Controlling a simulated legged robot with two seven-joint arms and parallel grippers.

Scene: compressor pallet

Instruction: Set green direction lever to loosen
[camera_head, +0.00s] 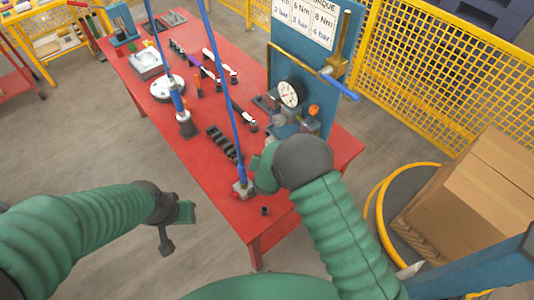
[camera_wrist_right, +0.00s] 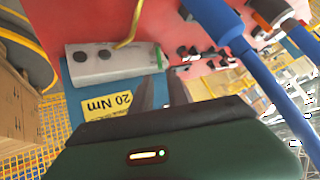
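In the right wrist view a small upright green piece, which looks like the green direction lever (camera_wrist_right: 158,57), sits at the right end of a grey block (camera_wrist_right: 115,62) with two dark round knobs. My right gripper (camera_wrist_right: 161,78) points at this end, its two dark fingers a little apart with a narrow gap. The green piece shows just beyond the fingertips; I cannot tell whether they touch it. In the head view my wrist hides most of the right gripper (camera_head: 265,167) and the lever. My left gripper (camera_head: 177,226) is open and empty, left of the table.
The red table (camera_head: 285,226) carries several tools and parts. A blue panel (camera_head: 325,75) with a gauge (camera_head: 289,94) stands at its right side. Blue hanging tools (camera_head: 180,108) and hoses are left of my right arm. A cardboard box (camera_head: 470,190) stands at right.

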